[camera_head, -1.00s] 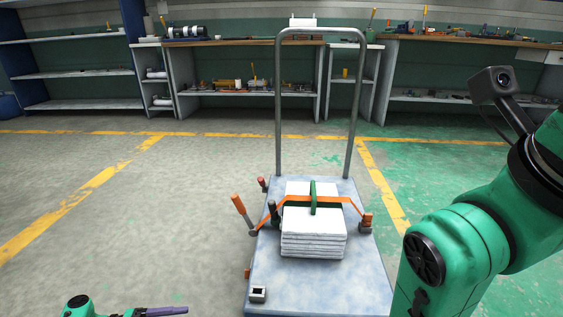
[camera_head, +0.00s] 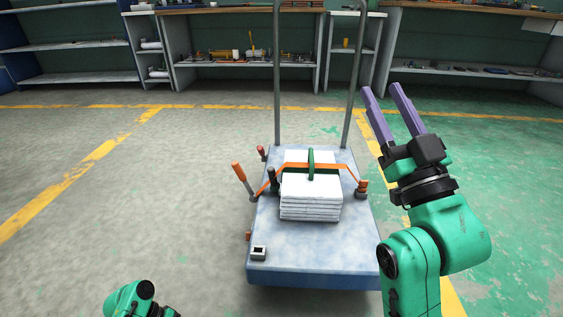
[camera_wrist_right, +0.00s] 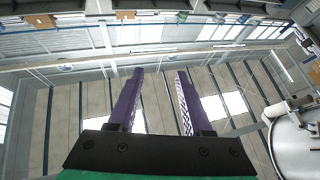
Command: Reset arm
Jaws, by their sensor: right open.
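My right gripper (camera_head: 384,98) is raised at the right of the head view, to the right of the cart. Its two purple fingers point up and stand apart, with nothing between them. In the right wrist view the open fingers (camera_wrist_right: 158,75) point toward the ceiling and upper wall. My left arm (camera_head: 140,300) shows only as a green part at the bottom left edge; its gripper is out of view. A stack of white slabs (camera_head: 311,205) sits on the blue cart (camera_head: 312,258), with an orange strap (camera_head: 330,167) and a green piece across its top.
Tools with orange and red handles (camera_head: 240,173) stand at the cart's left side. A small metal block (camera_head: 259,253) lies at its front left corner. The cart's grey handle (camera_head: 278,90) rises at the back. Shelves (camera_head: 80,77) line the far wall. The floor at left is clear.

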